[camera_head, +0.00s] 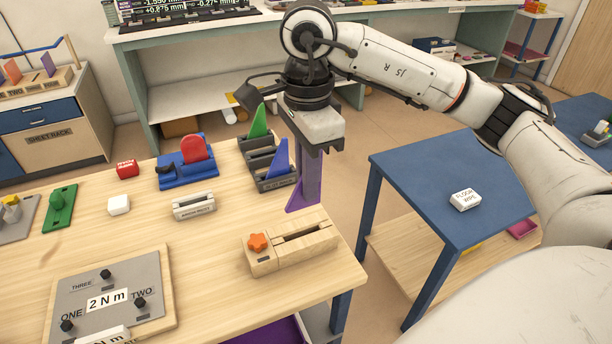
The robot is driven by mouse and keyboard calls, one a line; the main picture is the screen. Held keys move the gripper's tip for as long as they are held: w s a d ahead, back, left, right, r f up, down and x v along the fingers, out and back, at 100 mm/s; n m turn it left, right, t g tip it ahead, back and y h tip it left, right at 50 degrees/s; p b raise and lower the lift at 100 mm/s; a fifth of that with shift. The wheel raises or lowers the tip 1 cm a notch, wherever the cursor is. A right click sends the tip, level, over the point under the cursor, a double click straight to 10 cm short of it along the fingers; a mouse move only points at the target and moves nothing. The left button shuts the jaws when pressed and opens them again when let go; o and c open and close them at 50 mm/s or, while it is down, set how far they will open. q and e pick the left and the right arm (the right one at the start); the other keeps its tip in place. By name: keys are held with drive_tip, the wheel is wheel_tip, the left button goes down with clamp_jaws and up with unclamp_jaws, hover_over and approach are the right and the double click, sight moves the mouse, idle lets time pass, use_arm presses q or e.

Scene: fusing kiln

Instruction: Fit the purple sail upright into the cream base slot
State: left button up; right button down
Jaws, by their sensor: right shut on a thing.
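My right gripper (320,147) comes down from above near the right edge of the wooden table. It is shut on the purple sail (311,180), which hangs upright below the fingers. The sail's lower end flares to the left and is near the table's right edge; I cannot tell how far above the surface it is. The cream base (265,263) lies in front of the sail, with a long dark slot in its top and an orange knob at its left end. The slot is empty. The sail is apart from the base. My left gripper is not in view.
A dark grey rack (275,183) holding blue and green sails stands close left of the purple sail. A small white-and-grey block (194,206) and a blue fixture with a red disc (188,168) are further left. A blue table (420,185) stands right, across a gap.

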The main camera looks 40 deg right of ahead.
sight(306, 206)
drive_tip(key=shift+f+b, duration=0.4)
drive_tip(key=shift+b, duration=0.05)
wheel_tip(306, 206, down, 4)
drive_tip(key=b, duration=0.3)
drive_tip(key=shift+r, duration=0.1)
drive_tip(key=shift+f+b, duration=0.35)
drive_tip(key=shift+b, duration=0.05)
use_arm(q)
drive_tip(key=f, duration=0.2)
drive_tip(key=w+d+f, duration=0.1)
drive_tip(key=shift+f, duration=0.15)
use_arm(e)
drive_tip(key=shift+f, duration=0.3)
use_arm(q)
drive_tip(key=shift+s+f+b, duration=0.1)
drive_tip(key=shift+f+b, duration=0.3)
drive_tip(key=shift+b, duration=0.05)
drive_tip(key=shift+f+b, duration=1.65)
drive_tip(key=shift+b, duration=0.1)
use_arm(e)
drive_tip(key=shift+f, duration=2)
drive_tip(key=c, duration=1.8)
unclamp_jaws()
